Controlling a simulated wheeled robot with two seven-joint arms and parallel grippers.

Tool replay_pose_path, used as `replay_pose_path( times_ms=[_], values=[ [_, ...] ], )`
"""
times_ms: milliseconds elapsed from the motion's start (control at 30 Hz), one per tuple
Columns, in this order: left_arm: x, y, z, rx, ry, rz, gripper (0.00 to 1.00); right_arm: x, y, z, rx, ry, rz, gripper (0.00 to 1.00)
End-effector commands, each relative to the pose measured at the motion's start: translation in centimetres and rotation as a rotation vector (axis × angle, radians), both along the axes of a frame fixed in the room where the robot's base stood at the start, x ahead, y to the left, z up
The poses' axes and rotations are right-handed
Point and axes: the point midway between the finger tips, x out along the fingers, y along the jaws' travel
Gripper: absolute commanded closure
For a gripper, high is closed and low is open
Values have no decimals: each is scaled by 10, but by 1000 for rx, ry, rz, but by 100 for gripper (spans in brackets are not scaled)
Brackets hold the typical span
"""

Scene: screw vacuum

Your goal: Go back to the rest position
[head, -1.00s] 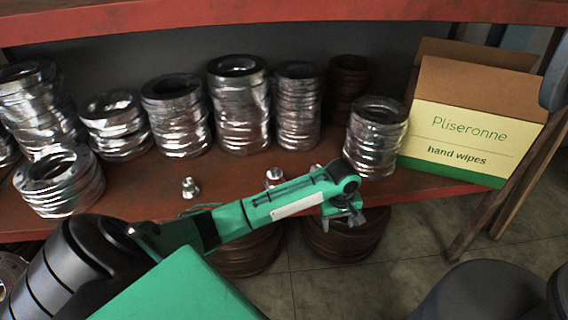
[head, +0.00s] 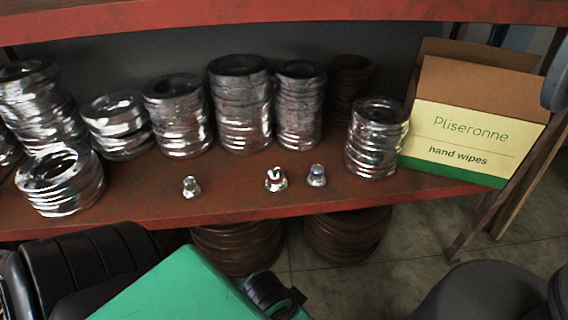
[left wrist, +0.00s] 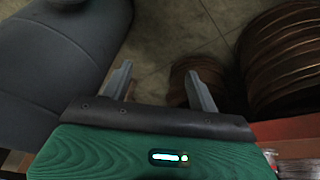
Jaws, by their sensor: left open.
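My left gripper (left wrist: 160,88) shows in the left wrist view with its two grey fingers apart and nothing between them. It points down toward the tiled floor, clear of the shelf. In the head view my left arm is low at the bottom left and its gripper fingers cannot be made out. My right gripper is in neither view. Three small metal screw-like parts stand on the red shelf (head: 230,206) near its front edge: one at the left (head: 191,187), one in the middle (head: 276,180), one at the right (head: 316,176).
Several stacks of shiny metal rings (head: 240,105) stand along the back of the shelf. A hand wipes box (head: 460,140) stands at the right end. Brown ring stacks (head: 347,235) sit below the shelf, also near my gripper in the left wrist view (left wrist: 288,55). Tiled floor (head: 400,235) is open at right.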

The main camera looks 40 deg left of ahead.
Motion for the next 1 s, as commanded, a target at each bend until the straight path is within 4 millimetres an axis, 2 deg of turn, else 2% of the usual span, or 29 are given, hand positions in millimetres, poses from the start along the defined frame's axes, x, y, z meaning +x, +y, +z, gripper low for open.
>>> replay_pose_path(
  times_ms=[33, 100, 267, 833, 1000],
  values=[
    [-10, 4, 4, 18, -6, -12, 40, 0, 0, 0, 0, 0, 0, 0],
    [-19, 10, 9, 44, -17, -30, 40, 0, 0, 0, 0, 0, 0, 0],
    [-29, 17, 15, 76, -28, -51, 40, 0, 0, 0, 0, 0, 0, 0],
    [-28, 17, 14, 78, -27, -53, 40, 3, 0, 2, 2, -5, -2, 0],
    [-20, 15, -3, 82, -9, -56, 40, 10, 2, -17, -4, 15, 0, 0]
  ],
)
